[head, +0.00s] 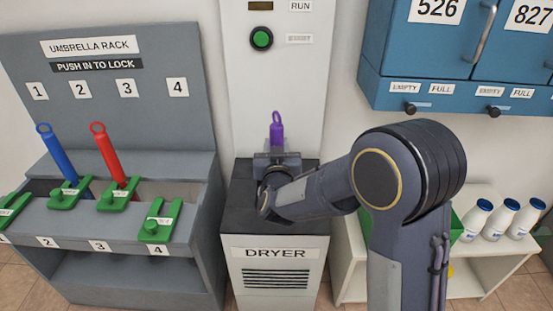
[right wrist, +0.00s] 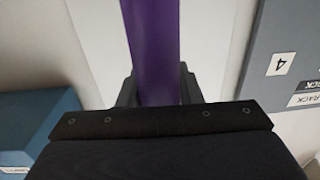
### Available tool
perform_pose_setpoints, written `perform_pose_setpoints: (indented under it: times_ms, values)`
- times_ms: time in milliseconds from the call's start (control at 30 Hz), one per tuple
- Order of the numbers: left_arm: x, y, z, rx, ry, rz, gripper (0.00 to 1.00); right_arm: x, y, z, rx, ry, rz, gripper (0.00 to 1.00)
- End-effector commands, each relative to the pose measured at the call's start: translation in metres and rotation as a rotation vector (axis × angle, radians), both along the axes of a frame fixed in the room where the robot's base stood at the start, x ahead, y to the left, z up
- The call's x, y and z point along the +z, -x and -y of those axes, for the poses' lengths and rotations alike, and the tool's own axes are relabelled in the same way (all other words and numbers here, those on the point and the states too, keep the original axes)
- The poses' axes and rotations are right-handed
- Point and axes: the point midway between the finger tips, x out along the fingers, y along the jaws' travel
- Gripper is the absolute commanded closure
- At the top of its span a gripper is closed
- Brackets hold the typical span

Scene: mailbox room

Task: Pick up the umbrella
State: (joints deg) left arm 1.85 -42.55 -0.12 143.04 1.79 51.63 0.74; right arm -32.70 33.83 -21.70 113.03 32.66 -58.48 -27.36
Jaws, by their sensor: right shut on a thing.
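A purple umbrella (head: 277,131) with a ring at its top stands upright over the dryer (head: 280,254), in front of the dryer's tall white back panel. My right gripper (head: 277,157) is shut on it just below the handle. In the right wrist view the purple shaft (right wrist: 153,50) runs between the fingers of my right gripper (right wrist: 158,90). The umbrella's lower part is hidden behind my gripper and arm. My left gripper is in neither view.
The grey umbrella rack (head: 110,105) at left holds a blue umbrella (head: 56,148) and a red umbrella (head: 108,153), with green locks along its front. Blue mailboxes (head: 455,90) hang at upper right. A white shelf (head: 495,262) with several white bottles stands below. A green button (head: 261,38) is above the dryer.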

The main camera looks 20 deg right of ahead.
Motion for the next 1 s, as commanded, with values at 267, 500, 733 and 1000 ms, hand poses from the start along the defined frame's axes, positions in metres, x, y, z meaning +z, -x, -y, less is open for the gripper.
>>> perform_pose_setpoints:
  times_ms: [267,500,733,1000]
  values:
    - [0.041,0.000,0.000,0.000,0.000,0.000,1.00,0.087,0.000,0.000,0.000,-0.004,0.008,1.00]
    - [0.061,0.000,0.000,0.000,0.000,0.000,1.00,0.136,0.000,0.000,-0.001,-0.002,0.006,1.00]
    - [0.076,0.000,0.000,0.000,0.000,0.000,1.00,0.161,0.000,0.000,-0.002,-0.002,0.004,1.00]
    - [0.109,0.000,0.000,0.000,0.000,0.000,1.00,0.195,-0.001,0.000,-0.002,-0.001,0.002,1.00]
